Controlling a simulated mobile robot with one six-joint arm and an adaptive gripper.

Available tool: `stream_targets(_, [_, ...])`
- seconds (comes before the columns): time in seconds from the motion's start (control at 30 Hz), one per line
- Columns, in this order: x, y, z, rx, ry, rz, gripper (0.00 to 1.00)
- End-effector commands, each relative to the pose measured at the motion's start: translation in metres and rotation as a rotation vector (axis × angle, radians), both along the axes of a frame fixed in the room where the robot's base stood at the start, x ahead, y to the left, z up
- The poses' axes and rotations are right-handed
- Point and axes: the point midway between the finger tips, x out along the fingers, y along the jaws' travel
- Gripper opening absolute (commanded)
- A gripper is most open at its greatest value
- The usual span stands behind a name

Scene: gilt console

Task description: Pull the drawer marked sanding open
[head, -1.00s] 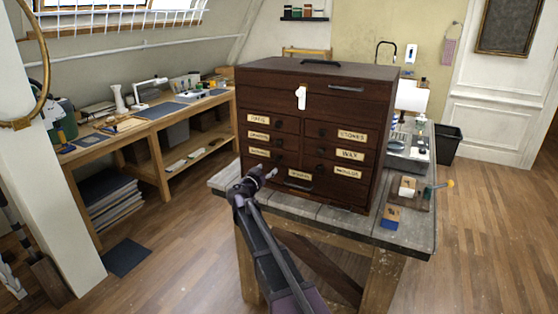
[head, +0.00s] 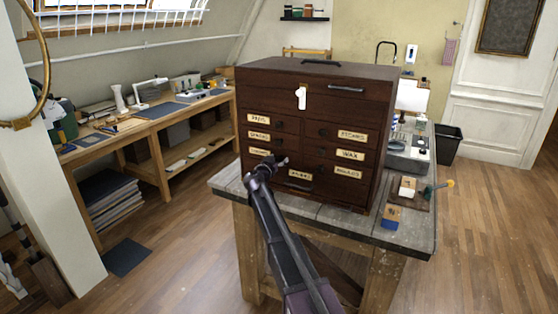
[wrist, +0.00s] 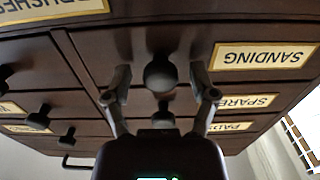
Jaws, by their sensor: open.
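The drawer marked sanding shows upside down in the wrist view, with its cream label (wrist: 265,56) right of a round dark knob (wrist: 160,76). The drawer front looks flush with the dark wooden chest (head: 345,110). In the wrist view my gripper (wrist: 161,71) is open, with one finger on each side of this knob and a visible gap to each. In the head view my gripper (head: 278,161) is at the lower left of the chest front and hides the knob. The sanding label (head: 259,152) shows only small there.
The spares knob (wrist: 163,115) and label (wrist: 247,102) lie just beyond the sanding drawer in the wrist view. The brushes label (wrist: 50,10) is at upper left. A wide bottom drawer handle (head: 298,186) is below my gripper. The worn workbench (head: 340,218) carries the chest.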

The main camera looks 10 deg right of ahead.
Motion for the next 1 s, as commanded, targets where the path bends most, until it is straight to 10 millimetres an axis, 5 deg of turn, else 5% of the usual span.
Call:
stream_targets(0.1, [0.0, 0.0, 0.0, 0.0, 0.0, 0.0, 0.74])
stream_targets(0.37, [0.0, 0.0, 0.0, 0.0, 0.0, -0.001, 0.0])
stream_targets(0.67, [-0.003, 0.0, 0.0, 0.0, 0.0, -0.003, 0.0])
stream_targets(1.0, [-0.029, 0.009, 0.0, 0.001, 0.001, -0.013, 0.0])
